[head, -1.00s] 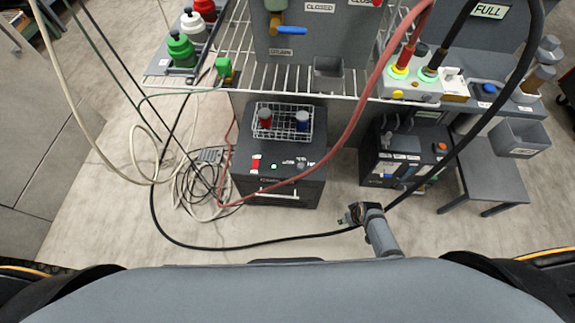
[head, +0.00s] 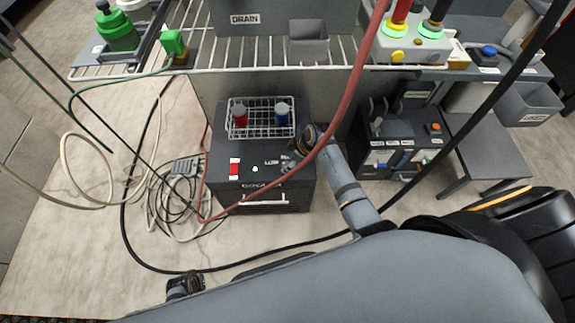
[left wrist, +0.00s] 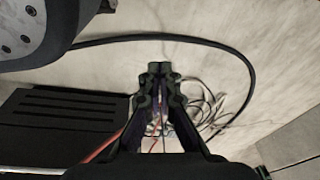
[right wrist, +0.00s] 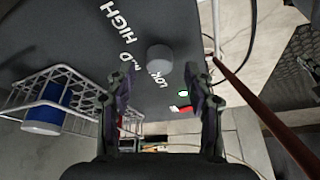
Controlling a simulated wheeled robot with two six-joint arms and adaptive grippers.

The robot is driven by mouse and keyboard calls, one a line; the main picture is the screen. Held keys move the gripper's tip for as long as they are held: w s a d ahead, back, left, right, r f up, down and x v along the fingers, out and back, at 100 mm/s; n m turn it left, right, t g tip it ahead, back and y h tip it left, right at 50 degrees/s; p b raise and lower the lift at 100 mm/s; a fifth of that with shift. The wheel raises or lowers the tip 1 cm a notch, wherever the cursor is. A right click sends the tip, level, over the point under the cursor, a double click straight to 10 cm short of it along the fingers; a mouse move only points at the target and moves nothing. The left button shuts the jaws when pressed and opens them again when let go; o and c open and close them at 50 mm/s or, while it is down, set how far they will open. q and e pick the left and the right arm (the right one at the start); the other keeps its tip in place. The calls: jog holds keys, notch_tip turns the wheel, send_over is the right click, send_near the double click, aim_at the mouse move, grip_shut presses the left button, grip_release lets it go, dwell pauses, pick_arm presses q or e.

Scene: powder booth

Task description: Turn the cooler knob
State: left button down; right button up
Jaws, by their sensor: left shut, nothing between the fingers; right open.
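The cooler (head: 222,145) is a dark box below the wire shelf, with a red switch, a green light and LOW lettering on its top panel. Its knob (right wrist: 159,58) is a short grey cylinder near LOW and HIGH in the right wrist view, mostly hidden in the head view. My right gripper (right wrist: 158,82) is open, and the knob appears between its fingertips; I cannot tell whether they touch. It also shows over the cooler's right side in the head view (head: 297,152). My left gripper (left wrist: 158,72) is shut and empty, low over the floor, away from the cooler.
A wire basket (head: 262,132) with red and blue containers stands on the cooler, left of my right gripper. A red hose (head: 352,97) crosses in front of the cooler. Black and white cables lie on the floor at left. Another dark unit (head: 400,128) stands at right.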

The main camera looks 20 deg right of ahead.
jog(key=shift+x, duration=0.95)
pick_arm(q)
jog(key=shift+w+d+r, duration=0.2)
jog(key=shift+w+r, duration=0.15)
jog(key=shift+r, duration=0.1)
jog(key=shift+w+d+r, duration=0.15)
jog(key=shift+w+r, duration=0.15)
jog(key=shift+r, duration=0.15)
